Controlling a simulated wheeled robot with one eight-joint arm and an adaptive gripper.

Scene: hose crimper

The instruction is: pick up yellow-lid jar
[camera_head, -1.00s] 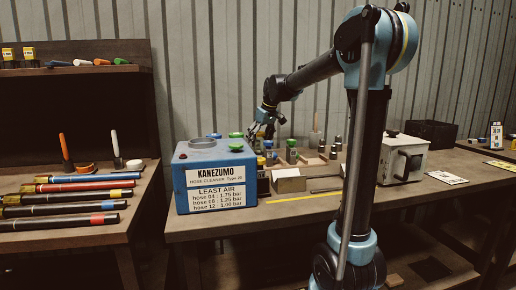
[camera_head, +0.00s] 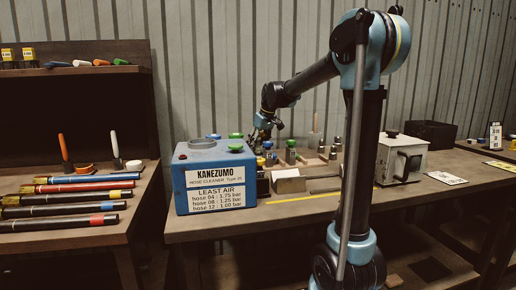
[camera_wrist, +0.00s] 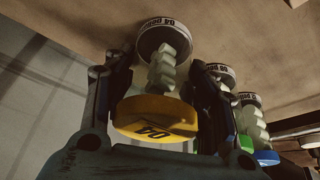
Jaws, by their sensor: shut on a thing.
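The yellow-lid jar (camera_wrist: 156,119) is between the two fingers of my gripper (camera_wrist: 160,88) in the wrist view. Its yellow lid is marked 04, and pale ribbed contents show beyond it, ending in a white labelled disc. My gripper is shut on this jar. In the head view my gripper (camera_head: 263,131) is small and dark, just behind and right of the blue cleaner box, and the jar is hard to make out there. I cannot tell whether the jar touches the surface under it.
A green-lid jar (camera_wrist: 245,143) and a blue-lid jar (camera_wrist: 266,157) stand close to my right finger in the wrist view. The blue Kanezumo box (camera_head: 214,179) is close in front of my gripper. A grey-white machine (camera_head: 402,158) stands further right on the bench.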

